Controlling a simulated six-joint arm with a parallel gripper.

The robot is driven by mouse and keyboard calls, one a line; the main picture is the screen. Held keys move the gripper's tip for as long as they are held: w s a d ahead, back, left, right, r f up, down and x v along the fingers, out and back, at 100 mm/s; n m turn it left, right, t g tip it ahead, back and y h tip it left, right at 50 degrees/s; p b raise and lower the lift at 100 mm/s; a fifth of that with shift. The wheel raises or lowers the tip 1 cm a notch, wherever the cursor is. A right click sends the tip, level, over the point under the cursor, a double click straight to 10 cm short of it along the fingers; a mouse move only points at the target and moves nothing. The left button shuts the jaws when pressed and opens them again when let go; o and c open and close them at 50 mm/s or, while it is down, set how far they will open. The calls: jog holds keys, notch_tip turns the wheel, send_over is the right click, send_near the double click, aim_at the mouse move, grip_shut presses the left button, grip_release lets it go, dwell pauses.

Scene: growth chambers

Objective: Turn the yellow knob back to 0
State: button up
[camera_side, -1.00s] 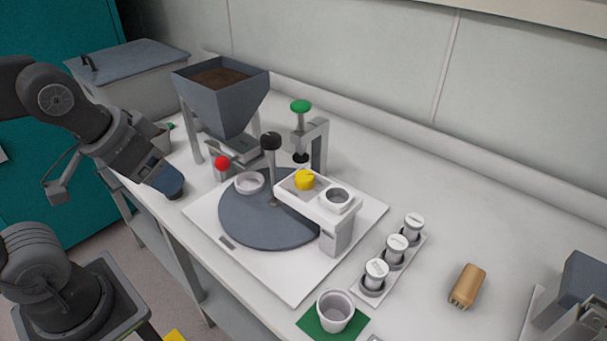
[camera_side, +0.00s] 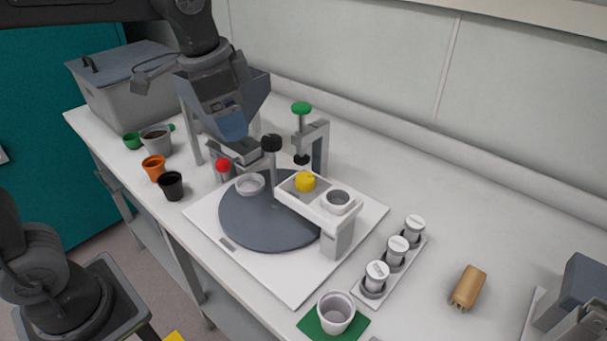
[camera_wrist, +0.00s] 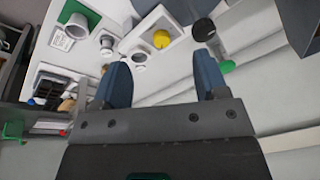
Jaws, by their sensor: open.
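The yellow knob (camera_side: 306,182) sits on top of the white bridge-shaped housing (camera_side: 337,232) over the dark round turntable (camera_side: 240,222). In the wrist view the yellow knob (camera_wrist: 161,39) shows beyond my fingers, apart from them. My gripper (camera_side: 236,142) is up and to the left of the knob in the side view, in front of the grey hopper. In the wrist view my gripper (camera_wrist: 160,72) has its two blue fingers wide apart with nothing between them. Any scale marks at the knob are too small to read.
A black-topped post (camera_side: 271,143), a red knob (camera_side: 222,164) and a green-topped press (camera_side: 301,108) stand close around the turntable. Three lidded jars (camera_side: 396,250) stand in a rack at right. The back right of the bench is clear.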

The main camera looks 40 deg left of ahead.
aim_at(305, 177)
jog(key=w+d+f+m+g, duration=0.2)
jog(key=w+d+m, duration=0.35)
jog(key=w, duration=0.45)
jog(key=f, duration=0.9)
jog(key=w+f, duration=0.1)
jog(key=f, duration=0.4)
jog(key=shift+r, duration=0.1)
jog(key=c, duration=0.9)
jog(key=shift+c, duration=0.2)
